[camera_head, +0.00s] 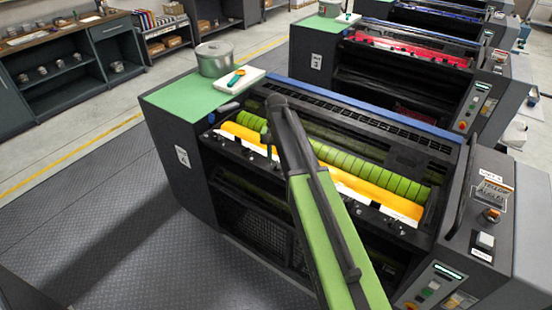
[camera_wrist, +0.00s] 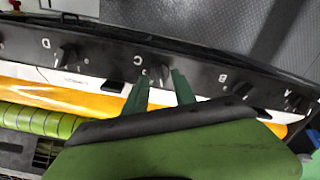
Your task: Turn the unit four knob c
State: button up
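Ink unit four (camera_head: 183,157), a dark press with a yellow ink roller, stands in front of me in the head view. In the wrist view its black rail carries small dark knobs beside the letters D, C, B and A. Knob c (camera_wrist: 157,73) is beside the letter C and is partly hidden by my gripper. My gripper (camera_wrist: 160,76) is open, with one green finger on each side of knob c. I cannot tell whether either finger touches it. In the head view my green arm hides the gripper's surroundings on the rail.
Knob d (camera_wrist: 66,53) is left of knob c, and knob b (camera_wrist: 243,90) is right of it. A metal pot (camera_head: 215,59) stands on the unit's green top. Another unit with red ink (camera_head: 410,48) stands behind. The floor on the left (camera_head: 90,210) is clear.

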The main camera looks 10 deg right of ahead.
notch_tip(320, 180, up, 16)
jog(key=p, duration=1.4)
jog(key=shift+p, duration=0.3)
jog(key=shift+f, duration=0.15)
jog(key=b, duration=0.9)
send_over(278, 172)
notch_tip(278, 172, down, 8)
jog(key=f, duration=0.1)
jog(key=s+f+b, duration=0.7)
jog(key=s+d+f+n+b, duration=0.1)
jog(key=s+f+n+b, duration=0.3)
jog(key=s, duration=0.9)
jog(key=shift+s+f+b, duration=0.3)
jog(key=shift+f+b, duration=0.05)
jog(key=shift+b, duration=0.05)
